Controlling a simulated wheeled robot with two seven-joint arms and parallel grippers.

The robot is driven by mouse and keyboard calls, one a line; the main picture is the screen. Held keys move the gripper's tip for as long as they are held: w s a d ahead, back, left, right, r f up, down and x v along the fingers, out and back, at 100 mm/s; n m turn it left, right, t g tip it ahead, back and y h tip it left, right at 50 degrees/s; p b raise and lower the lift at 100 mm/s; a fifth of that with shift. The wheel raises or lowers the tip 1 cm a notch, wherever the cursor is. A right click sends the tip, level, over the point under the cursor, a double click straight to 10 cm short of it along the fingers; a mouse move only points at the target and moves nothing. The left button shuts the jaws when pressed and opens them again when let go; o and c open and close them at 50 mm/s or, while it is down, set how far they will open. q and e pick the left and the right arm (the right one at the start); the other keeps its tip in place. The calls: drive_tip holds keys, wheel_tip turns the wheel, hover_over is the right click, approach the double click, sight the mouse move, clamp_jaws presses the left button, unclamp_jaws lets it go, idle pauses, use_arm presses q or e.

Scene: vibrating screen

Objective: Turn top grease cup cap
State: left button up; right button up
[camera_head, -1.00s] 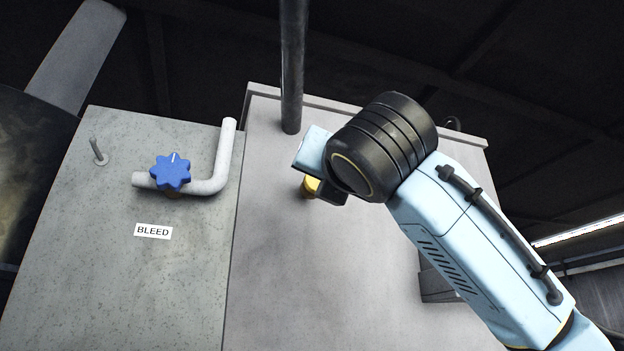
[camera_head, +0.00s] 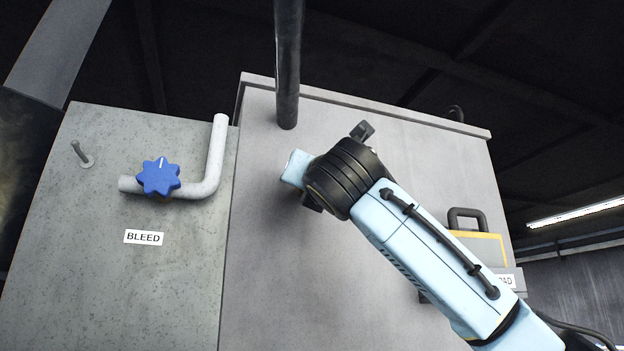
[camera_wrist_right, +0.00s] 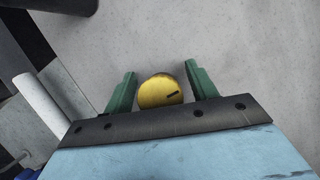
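In the right wrist view, the round brass-yellow grease cup cap (camera_wrist_right: 161,91), with a dark mark on its face, sits between the two green fingers of my right gripper (camera_wrist_right: 160,70). The fingers are spread, one on each side of the cap, with narrow gaps visible; contact cannot be made out. In the head view my right arm comes in from the lower right and its wrist (camera_head: 345,178) is in front of the pale panel (camera_head: 275,265). The cap and fingertips are hidden there. My left gripper is not in view.
A blue star-shaped knob (camera_head: 159,177) on a white bent pipe (camera_head: 213,160) is on the left panel, above a BLEED label (camera_head: 143,237). A dark vertical post (camera_head: 288,70) stands just above the wrist. A dark handle (camera_head: 468,217) is at the right.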

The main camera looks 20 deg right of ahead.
drive_tip(key=c, duration=0.8)
drive_tip(key=shift+m+h, duration=0.4)
drive_tip(key=shift+m, duration=0.1)
